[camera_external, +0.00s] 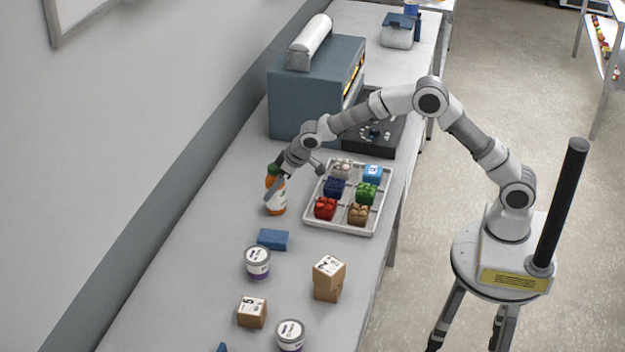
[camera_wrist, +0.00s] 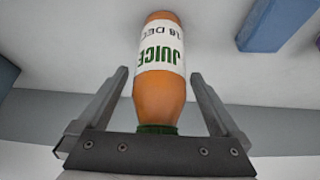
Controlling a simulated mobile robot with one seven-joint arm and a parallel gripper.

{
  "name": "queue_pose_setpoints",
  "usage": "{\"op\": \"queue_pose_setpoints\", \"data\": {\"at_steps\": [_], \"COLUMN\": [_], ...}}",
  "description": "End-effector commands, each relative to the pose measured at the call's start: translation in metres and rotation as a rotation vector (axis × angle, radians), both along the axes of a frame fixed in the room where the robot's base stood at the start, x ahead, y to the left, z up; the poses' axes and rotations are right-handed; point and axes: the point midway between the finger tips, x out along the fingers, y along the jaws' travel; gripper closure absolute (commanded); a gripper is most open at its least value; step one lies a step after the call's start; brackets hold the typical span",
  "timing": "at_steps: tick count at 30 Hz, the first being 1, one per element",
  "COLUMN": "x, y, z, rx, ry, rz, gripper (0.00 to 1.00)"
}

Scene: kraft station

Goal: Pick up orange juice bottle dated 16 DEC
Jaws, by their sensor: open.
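An orange juice bottle (camera_external: 277,207) with a white label stands on the bench to the left of the tray. In the wrist view the bottle (camera_wrist: 160,95) has a green cap, and its label reads JUICE with a DEC date upside down. The date looks like 18 or 16, and I cannot tell the second digit surely. My gripper (camera_wrist: 158,74) is open, with one finger on each side of the bottle's upper part and gaps visible. In the external view my gripper (camera_external: 274,187) partly hides the bottle's top, with more orange just above.
A white tray (camera_external: 342,228) with several coloured packs lies to the right. A blue block (camera_external: 273,239), two white tubs (camera_external: 257,262) (camera_external: 290,335) and cardboard boxes (camera_external: 328,275) stand nearer the camera. A large blue-grey machine (camera_external: 305,95) stands behind, and the wall is on the left.

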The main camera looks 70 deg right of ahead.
Motion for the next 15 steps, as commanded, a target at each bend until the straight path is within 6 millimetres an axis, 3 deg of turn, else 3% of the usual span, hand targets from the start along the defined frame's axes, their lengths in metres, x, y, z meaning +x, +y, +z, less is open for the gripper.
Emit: {"op": "queue_pose_setpoints", "data": {"at_steps": [5, 15], "x": [0.0000, -0.0002], "y": [0.0001, 0.0001], "z": [0.0002, 0.0005], "rx": [0.000, 0.000], "ry": [0.000, 0.000], "rz": [0.000, 0.000], "gripper": [0.02, 0.63]}}
